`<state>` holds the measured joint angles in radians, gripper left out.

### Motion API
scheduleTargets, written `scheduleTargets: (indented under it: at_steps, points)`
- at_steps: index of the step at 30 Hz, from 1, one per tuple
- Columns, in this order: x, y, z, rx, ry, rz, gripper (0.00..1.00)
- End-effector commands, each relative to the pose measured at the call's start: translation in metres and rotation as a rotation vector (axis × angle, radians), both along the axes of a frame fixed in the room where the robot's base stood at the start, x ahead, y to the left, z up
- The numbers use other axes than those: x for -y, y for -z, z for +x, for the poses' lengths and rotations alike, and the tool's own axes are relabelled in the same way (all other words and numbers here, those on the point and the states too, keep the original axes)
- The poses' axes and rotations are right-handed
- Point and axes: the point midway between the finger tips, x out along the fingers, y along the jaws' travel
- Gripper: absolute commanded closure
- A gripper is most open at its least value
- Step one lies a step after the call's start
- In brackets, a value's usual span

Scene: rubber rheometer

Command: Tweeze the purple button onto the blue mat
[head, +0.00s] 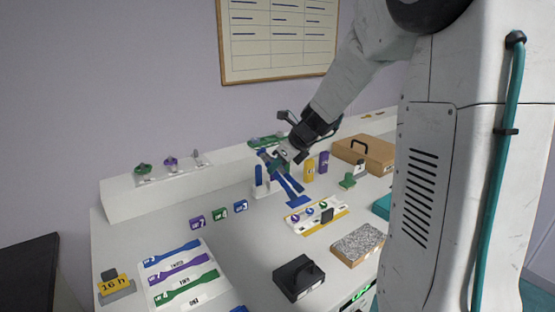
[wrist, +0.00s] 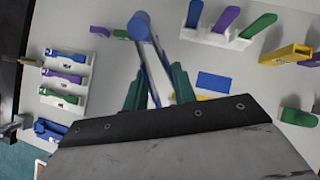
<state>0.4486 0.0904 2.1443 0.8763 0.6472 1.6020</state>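My gripper (head: 283,160) is shut on blue tweezers (head: 286,182), held above the table with their legs pointing down. In the wrist view the tweezers (wrist: 148,50) sit between my green fingers (wrist: 155,90). A small flat blue mat (head: 298,201) lies on the table close to the tweezers' lower end; it also shows in the wrist view (wrist: 217,82). Whether the tweezers' tips hold anything cannot be told.
A white board with blue, purple and green dumbbell strips (head: 205,250) lies at front left. Small number blocks (head: 219,214) stand behind it. A black weight (head: 299,277) and a speckled slab (head: 357,244) are at the front. A brown case (head: 364,154) stands back right.

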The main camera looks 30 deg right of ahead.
Motion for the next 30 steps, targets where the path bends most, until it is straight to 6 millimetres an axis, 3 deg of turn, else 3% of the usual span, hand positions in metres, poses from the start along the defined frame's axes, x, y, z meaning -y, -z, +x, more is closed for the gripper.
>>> scheduleTargets:
  at_steps: [18,30]
  points:
    - [0.001,0.062,0.0,-0.002,0.002,0.001,0.76]
    - [0.001,0.08,-0.001,-0.001,0.001,0.0,0.76]
